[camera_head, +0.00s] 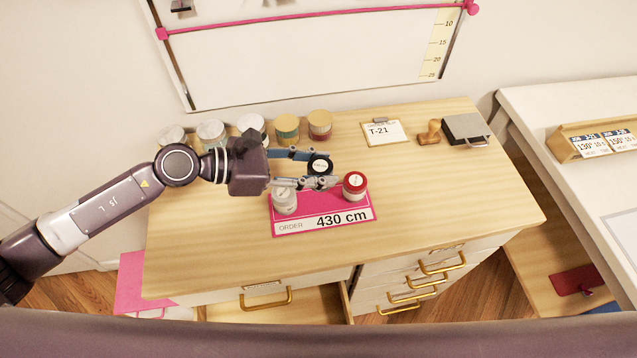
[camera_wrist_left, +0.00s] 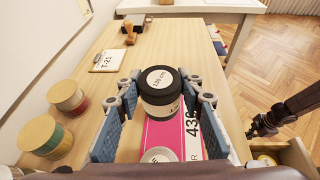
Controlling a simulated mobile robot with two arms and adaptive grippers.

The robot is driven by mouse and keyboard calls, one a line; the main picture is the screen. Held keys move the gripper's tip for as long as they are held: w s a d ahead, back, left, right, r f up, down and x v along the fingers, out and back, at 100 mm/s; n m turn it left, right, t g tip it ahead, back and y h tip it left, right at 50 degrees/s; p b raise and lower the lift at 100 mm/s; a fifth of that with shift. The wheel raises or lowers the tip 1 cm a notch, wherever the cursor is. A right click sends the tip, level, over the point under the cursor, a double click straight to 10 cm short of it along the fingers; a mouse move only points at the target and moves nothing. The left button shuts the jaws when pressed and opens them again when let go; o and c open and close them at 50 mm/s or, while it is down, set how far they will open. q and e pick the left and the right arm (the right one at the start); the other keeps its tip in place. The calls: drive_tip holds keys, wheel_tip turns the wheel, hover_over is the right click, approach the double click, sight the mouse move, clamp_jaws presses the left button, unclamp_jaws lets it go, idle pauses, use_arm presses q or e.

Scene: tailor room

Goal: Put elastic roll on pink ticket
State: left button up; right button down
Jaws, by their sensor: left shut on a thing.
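A black elastic roll (camera_head: 319,165) with a white top label is between the fingers of my left gripper (camera_head: 318,171), which is shut on it. The roll shows upright in the left wrist view (camera_wrist_left: 161,92), at the far edge of the pink ticket. I cannot tell if it touches the surface below. The pink ticket (camera_head: 320,206) reads "ORDER 430 cm" and lies on the wooden desk. A white roll (camera_head: 285,201) stands on its left part and a red roll (camera_head: 354,187) at its right back corner. A dark gripper-like part, seemingly my right gripper (camera_wrist_left: 258,128), shows small in the left wrist view.
Several rolls (camera_head: 287,129) stand in a row along the desk's back left. A T-21 card (camera_head: 386,132), a wooden stamp (camera_head: 430,133) and a dark box (camera_head: 465,130) lie at the back right. A drawer (camera_head: 275,306) stands open in front. The desk's right side is clear.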

use_arm(q)
wheel_tip(320, 180, down, 7)
idle(0.4)
drive_tip(key=shift+f, duration=0.1)
drive_tip(key=o, duration=1.1)
